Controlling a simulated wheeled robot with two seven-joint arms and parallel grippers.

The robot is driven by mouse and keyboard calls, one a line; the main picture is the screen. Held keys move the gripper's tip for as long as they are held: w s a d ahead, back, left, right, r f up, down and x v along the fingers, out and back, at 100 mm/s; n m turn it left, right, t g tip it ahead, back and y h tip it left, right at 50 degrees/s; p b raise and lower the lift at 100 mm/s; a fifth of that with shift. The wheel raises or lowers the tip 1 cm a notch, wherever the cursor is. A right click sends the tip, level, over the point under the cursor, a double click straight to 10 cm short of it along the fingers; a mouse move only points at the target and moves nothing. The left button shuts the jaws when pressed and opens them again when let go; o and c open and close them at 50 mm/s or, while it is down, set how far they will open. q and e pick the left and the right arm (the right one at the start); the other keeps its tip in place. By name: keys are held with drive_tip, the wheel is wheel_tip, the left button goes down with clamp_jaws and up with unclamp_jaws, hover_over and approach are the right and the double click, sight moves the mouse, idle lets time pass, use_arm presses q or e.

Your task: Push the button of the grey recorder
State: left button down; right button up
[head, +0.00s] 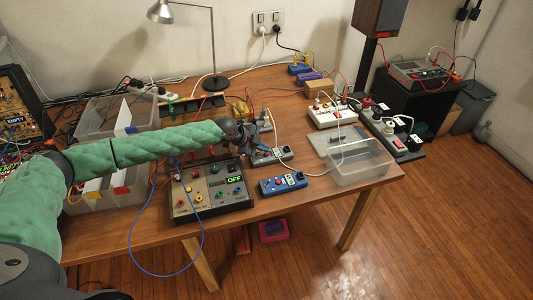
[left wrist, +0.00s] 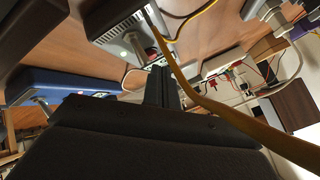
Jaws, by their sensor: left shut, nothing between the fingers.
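A small grey box with buttons, likely the grey recorder (head: 273,156), lies on the table just beyond a blue box of similar shape. A second grey box (head: 262,126) lies farther back, so which is the recorder is not certain. My left gripper (head: 251,150) is shut and empty, right beside the nearer grey box and partly covering its left end. Whether it touches the box cannot be told. In the left wrist view the shut fingers (left wrist: 162,88) point toward a grey box (left wrist: 122,38) with a round knob-like part. My right gripper is not in view.
The blue box (head: 283,184) sits near the front edge. A clear bin (head: 360,170) and white power strip (head: 332,115) stand to the right. A lamp (head: 213,82) stands behind. Loose cables cross the table.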

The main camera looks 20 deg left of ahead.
sight(264, 156)
use_arm(q)
drive_tip(key=shift+r, duration=0.15)
wheel_tip(264, 156, up, 6)
drive_tip(key=p, duration=0.3)
idle(0.6)
idle(0.3)
